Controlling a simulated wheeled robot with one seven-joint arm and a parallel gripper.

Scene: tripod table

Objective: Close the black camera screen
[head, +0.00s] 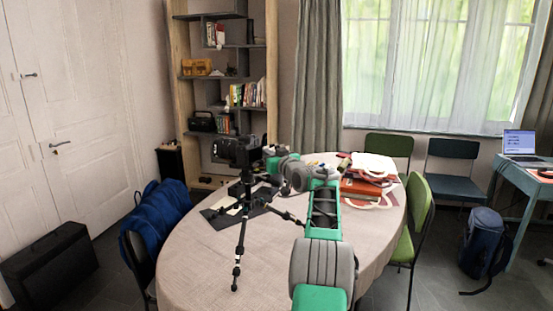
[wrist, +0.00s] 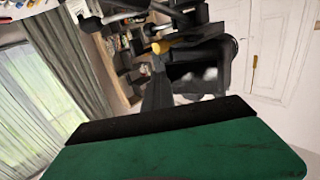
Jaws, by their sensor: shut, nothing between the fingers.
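A black camera (head: 237,150) stands on a black tripod (head: 241,222) on the table. My gripper (head: 268,151) is just right of the camera, at about its height. In the wrist view the camera (wrist: 203,62) fills the upper middle, close beyond the green and black body of my gripper. The gripper is shut and holds nothing. A dark panel on the camera may be its screen, but I cannot make out its hinge or angle. I cannot tell whether the gripper touches the camera.
The oval table (head: 195,262) has a pale cloth. A dark sheet (head: 222,217) lies beneath the tripod. Orange-red books (head: 361,189) and other items lie at the table's right. The front-left tabletop is clear.

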